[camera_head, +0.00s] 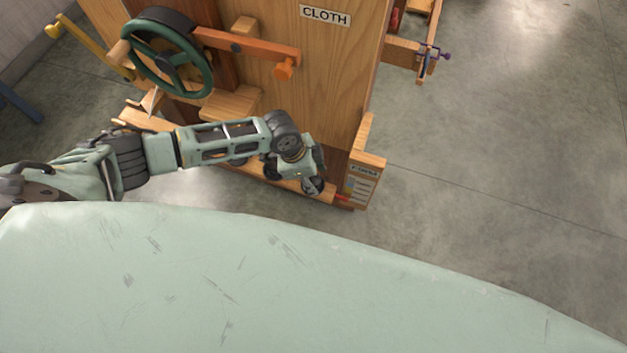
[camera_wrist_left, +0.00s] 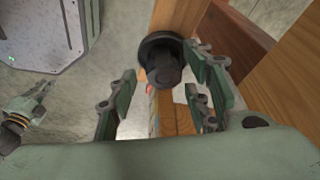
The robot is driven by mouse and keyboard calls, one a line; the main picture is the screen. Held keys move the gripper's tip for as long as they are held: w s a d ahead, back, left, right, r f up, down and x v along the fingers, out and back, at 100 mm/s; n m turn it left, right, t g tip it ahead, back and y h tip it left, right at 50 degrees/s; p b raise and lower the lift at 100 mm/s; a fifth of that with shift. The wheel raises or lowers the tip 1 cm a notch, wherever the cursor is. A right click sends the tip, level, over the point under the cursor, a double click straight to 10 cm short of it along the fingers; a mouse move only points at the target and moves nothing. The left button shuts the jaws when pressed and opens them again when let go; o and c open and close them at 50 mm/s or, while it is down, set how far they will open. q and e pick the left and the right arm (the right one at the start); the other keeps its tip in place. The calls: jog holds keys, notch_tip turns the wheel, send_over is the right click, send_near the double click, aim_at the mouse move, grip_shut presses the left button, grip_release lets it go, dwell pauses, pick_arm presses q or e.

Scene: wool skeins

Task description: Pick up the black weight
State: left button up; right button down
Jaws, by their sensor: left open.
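The black weight (camera_wrist_left: 162,62) shows in the left wrist view as a dark, round, stepped piece against a wooden upright. My left gripper (camera_wrist_left: 160,92) is open, with one green finger to the left of the weight and the others close to its right side. The fingers are not closed on it; I cannot tell whether one touches it. In the head view my left gripper (camera_head: 312,183) is low by the front of the wooden machine, and I cannot make out the weight clearly there. A small green gripper-like part, probably my right gripper (camera_wrist_left: 38,98), shows at the left of the wrist view.
A wooden post with a paper label (camera_head: 362,183) stands right of my left gripper. Concrete floor (camera_head: 500,150) lies open to the right.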

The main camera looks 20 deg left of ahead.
pick_arm(q)
jog(key=shift+f, duration=0.25)
jog(key=shift+c, duration=0.6)
jog(key=shift+d, duration=0.1)
grip_shut()
